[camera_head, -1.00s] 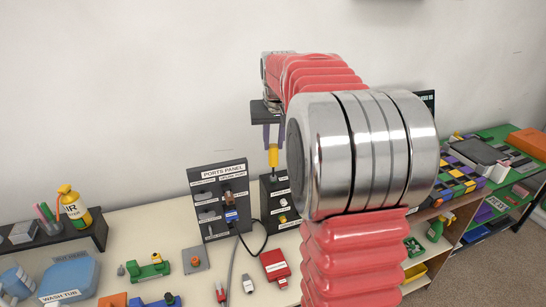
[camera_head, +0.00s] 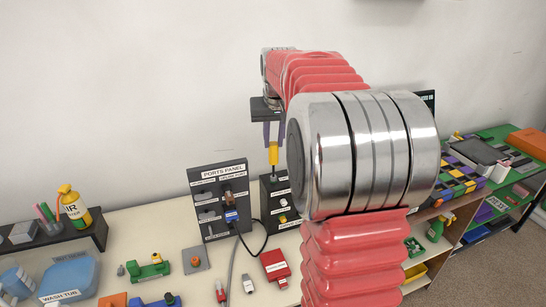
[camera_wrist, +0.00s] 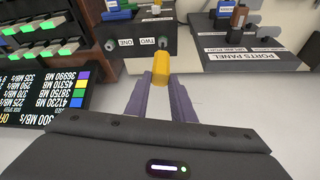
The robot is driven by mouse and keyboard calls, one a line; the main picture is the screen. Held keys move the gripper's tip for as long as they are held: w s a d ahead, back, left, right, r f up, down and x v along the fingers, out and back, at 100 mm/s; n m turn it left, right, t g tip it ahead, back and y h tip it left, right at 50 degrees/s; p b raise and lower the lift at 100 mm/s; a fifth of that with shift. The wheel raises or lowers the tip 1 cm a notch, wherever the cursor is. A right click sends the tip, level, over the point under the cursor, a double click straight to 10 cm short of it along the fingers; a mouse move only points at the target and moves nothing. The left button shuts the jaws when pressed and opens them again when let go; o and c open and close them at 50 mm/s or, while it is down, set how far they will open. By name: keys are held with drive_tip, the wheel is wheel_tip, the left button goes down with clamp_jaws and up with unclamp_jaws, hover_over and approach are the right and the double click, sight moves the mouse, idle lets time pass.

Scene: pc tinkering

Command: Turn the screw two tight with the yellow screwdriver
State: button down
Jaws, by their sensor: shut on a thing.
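My gripper (camera_head: 273,136), with purple fingers, is shut on the yellow screwdriver (camera_head: 273,154). It holds the screwdriver upright, tip down, over the top of a small dark block (camera_head: 267,190) beside the ports panel. In the wrist view, the yellow handle (camera_wrist: 160,66) is between the fingertips (camera_wrist: 160,80). Beyond it are the labels TWO (camera_wrist: 154,42) and ONE (camera_wrist: 125,42), upside down. A round grey screw head (camera_wrist: 110,44) shows beside ONE. The handle hides the screwdriver's tip, and I cannot tell whether it touches screw two.
The ports panel (camera_head: 218,172) stands close left of the block, with cables in front. A red box (camera_head: 275,263) lies on the table.

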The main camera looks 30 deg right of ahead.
drive_tip(key=shift+r, duration=0.4)
drive_tip(key=shift+r, duration=1.35)
